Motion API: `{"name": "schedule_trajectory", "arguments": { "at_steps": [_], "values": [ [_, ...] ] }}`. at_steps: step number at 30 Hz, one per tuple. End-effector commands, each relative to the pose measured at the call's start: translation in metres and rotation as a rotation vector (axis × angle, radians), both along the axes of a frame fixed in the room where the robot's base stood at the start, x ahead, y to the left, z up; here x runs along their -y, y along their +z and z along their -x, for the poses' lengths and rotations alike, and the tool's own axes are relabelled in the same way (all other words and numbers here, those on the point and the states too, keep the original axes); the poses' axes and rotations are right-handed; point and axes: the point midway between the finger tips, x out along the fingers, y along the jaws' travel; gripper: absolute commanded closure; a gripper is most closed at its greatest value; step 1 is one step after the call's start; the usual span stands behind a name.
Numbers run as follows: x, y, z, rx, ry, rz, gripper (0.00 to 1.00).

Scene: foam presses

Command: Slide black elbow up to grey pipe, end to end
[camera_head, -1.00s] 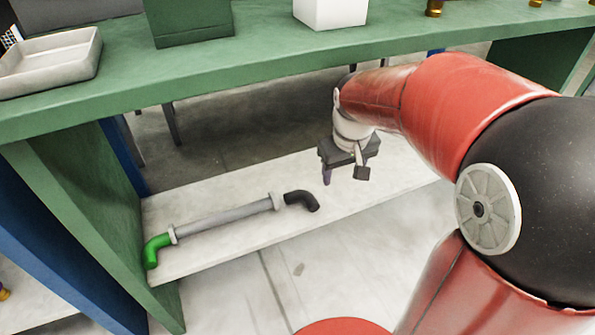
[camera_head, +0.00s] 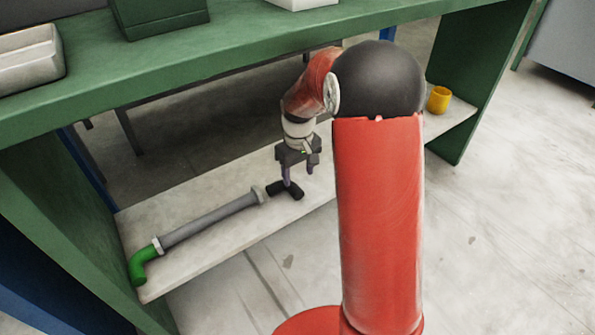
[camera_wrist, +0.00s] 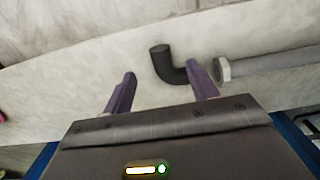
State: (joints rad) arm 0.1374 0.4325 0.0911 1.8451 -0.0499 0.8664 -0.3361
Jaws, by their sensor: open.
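The black elbow (camera_head: 291,190) lies on the low white shelf board (camera_head: 225,236), just right of the grey pipe (camera_head: 212,219). In the wrist view the black elbow (camera_wrist: 168,66) bends between my finger lines, with one end toward the flanged end of the grey pipe (camera_wrist: 270,64). My right-hand finger partly covers the space between them, so I cannot tell whether they touch. My gripper (camera_head: 298,174) is open, fingers down, close above the elbow; it also shows in the wrist view (camera_wrist: 161,70), holding nothing.
A green elbow (camera_head: 142,266) sits at the pipe's far left end. The green bench top (camera_head: 240,56) overhangs the shelf, with a green side panel (camera_head: 75,225) at left. A yellow cup (camera_head: 439,99) stands at the shelf's right end. The shelf's front strip is clear.

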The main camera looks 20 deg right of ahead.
Motion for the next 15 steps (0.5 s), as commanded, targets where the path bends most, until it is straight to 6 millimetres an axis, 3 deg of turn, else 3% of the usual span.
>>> {"name": "schedule_trajectory", "arguments": {
  "at_steps": [5,15],
  "values": [
    [0.000,-0.013,0.000,-0.002,0.000,0.000,0.42],
    [0.000,-0.064,0.000,-0.002,0.000,0.001,0.42]
  ]
}}
